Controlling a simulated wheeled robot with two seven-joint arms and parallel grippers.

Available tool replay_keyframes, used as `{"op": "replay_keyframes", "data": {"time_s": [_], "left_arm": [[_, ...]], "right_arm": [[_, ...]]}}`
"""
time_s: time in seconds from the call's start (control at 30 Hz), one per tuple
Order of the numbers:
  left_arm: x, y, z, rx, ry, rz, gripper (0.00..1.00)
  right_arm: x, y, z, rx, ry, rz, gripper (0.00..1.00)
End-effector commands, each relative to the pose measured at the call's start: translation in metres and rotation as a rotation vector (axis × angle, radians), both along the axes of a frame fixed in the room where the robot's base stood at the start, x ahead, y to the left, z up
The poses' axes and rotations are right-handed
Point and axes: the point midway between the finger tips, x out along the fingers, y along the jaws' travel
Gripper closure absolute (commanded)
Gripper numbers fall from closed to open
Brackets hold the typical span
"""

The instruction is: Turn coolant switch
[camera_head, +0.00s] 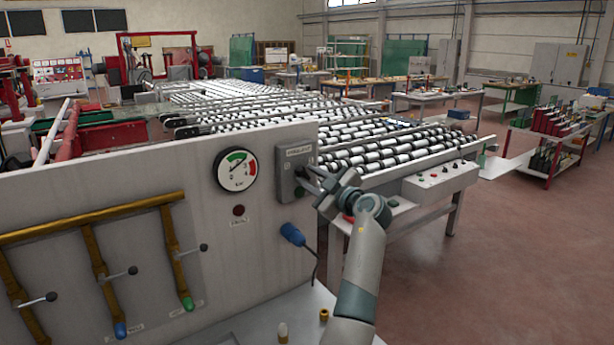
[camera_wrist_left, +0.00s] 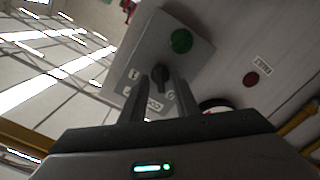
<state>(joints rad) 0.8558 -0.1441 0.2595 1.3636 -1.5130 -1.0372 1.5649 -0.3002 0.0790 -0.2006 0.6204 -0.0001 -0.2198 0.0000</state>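The coolant switch box (camera_head: 288,178) is a grey box on the right end of the pale panel. In the left wrist view the box (camera_wrist_left: 202,56) shows a black knob (camera_wrist_left: 160,73), a green round part (camera_wrist_left: 181,41) and a white label. My left gripper (camera_head: 307,180) is at the front of the box and partly hides it. In the wrist view its two fingers (camera_wrist_left: 161,88) stand apart, one on each side of the knob, with gaps visible. Whether they touch the knob cannot be told. My right gripper is not in view.
A round gauge (camera_head: 236,169) and a dark red lamp (camera_head: 239,210) are left of the box. A blue plug (camera_head: 292,234) with a cable is below. Brass pipes with levers (camera_head: 133,271) are at left. A roller table (camera_head: 400,150) stands behind. Open floor is at right.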

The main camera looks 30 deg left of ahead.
Motion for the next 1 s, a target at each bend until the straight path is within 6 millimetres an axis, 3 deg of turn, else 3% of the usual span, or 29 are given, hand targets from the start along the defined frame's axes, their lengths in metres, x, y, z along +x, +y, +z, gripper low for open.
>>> {"op": "replay_keyframes", "data": {"time_s": [0.13, 0.27, 0.67, 1.0], "left_arm": [[0.0, 0.0, 0.0, 0.0, 0.0, 0.0, 0.72], [0.0, 0.0, 0.0, 0.0, 0.0, 0.0, 1.0], [0.0, 0.001, -0.001, 0.01, 0.021, 0.0, 1.0], [0.0, 0.001, -0.004, 0.071, 0.164, 0.0, 1.0]], "right_arm": [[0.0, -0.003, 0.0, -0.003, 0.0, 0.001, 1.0], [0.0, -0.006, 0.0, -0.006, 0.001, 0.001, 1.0], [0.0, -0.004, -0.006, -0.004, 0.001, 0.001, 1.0], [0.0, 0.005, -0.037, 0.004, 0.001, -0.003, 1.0]]}}
